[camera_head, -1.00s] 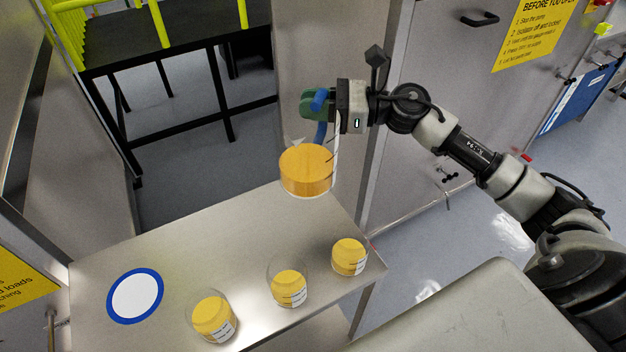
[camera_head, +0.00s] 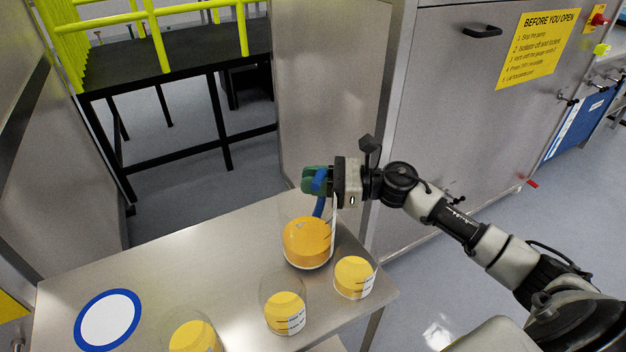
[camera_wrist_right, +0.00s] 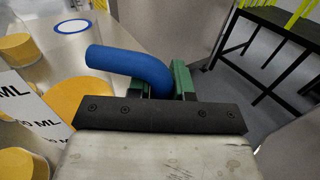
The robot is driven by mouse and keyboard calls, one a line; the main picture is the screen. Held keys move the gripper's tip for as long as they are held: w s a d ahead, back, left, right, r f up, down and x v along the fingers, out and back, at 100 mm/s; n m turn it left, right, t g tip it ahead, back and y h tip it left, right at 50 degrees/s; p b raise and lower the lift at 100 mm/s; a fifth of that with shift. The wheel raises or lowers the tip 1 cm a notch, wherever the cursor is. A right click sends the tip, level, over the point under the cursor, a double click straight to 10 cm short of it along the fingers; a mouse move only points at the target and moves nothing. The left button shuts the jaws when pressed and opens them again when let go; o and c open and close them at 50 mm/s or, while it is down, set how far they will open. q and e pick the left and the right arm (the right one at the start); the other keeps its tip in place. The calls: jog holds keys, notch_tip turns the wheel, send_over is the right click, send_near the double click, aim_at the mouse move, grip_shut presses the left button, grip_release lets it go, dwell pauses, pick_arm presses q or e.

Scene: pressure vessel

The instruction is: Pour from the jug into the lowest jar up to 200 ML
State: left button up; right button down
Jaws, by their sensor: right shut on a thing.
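The clear jug (camera_head: 307,241) holds orange-yellow liquid and has a blue handle (camera_head: 319,190). My right gripper (camera_head: 318,181) is shut on that handle. The handle also shows between the green fingers in the right wrist view (camera_wrist_right: 160,80). The jug looks upright, over the back right part of the table; whether it touches the table I cannot tell. Three clear jars with yellow liquid stand in front: a left jar (camera_head: 194,338) cut by the frame edge, a middle jar (camera_head: 285,312) and a right jar (camera_head: 354,277). The middle jar's level looks lowest, though this is hard to judge. My left gripper is not visible.
The steel table (camera_head: 225,258) has a blue-ringed white disc (camera_head: 108,318) at its left, with bare surface between disc and jug. A steel cabinet (camera_head: 450,120) stands behind my right arm. A black platform (camera_head: 180,70) with yellow rails is at the back.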

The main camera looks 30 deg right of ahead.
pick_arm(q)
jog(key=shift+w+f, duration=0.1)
pick_arm(e)
jog(key=r, duration=0.1)
jog(key=n, duration=0.1)
jog(key=s+r+n, duration=0.1)
jog(key=shift+a+r, duration=0.3)
jog(key=shift+a, duration=0.05)
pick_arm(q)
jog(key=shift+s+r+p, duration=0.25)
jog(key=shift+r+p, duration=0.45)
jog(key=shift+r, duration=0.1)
pick_arm(e)
jog(key=r, duration=0.1)
jog(key=s+a+r+n, duration=0.1)
jog(key=r+n, duration=0.1)
jog(key=shift+s+a+r+h, duration=0.15)
jog(key=shift+r+h, duration=0.2)
jog(key=shift+h, duration=0.05)
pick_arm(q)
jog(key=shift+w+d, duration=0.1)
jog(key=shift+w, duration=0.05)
